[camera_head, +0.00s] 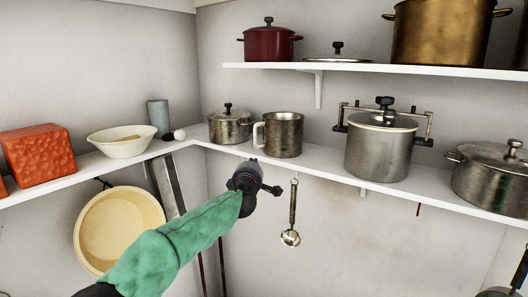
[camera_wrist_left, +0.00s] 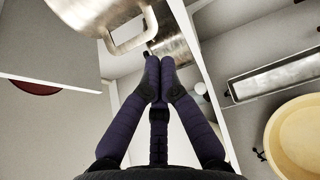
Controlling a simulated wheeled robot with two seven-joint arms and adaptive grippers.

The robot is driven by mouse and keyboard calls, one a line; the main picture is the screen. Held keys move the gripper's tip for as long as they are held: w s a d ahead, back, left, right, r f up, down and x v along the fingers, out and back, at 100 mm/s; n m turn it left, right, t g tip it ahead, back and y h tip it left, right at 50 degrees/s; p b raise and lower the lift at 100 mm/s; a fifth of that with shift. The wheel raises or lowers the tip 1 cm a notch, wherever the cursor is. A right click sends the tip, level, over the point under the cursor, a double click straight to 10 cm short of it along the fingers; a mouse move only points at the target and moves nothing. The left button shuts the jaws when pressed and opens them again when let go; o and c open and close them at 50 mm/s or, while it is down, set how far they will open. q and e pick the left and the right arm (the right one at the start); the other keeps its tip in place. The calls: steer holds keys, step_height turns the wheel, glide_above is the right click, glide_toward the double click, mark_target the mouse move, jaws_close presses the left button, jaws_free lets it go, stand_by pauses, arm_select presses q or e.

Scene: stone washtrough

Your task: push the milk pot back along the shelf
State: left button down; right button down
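The milk pot (camera_head: 283,134) is a steel pot with a loop handle on its left side. It stands upright on the lower white shelf (camera_head: 330,165), near the corner. In the left wrist view, the steel pot (camera_wrist_left: 85,12) at the top left, with its loop handle (camera_wrist_left: 128,42), appears to be it. My left gripper (camera_head: 252,165) is at the shelf's front edge, below and left of the pot in the head view. In the wrist view its two fingers (camera_wrist_left: 160,64) are together at the tips with nothing between them. I cannot tell whether they touch the pot. My right gripper is not in view.
A lidded steel pot (camera_head: 230,128) stands left of the milk pot. A pressure cooker (camera_head: 380,150) and a wide lidded pot (camera_head: 488,180) stand to the right. A ladle (camera_head: 291,237) hangs below the shelf. An upper shelf (camera_head: 350,69) holds more pots.

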arm_select(q)
steer(key=p, duration=0.3)
glide_toward(265, 148)
steer(key=w+a, duration=0.1)
steer(key=a, duration=0.2)
steer(key=shift+w+d+p, duration=1.4)
steer(key=shift+w+d, duration=0.2)
steer(key=shift+w, duration=0.1)
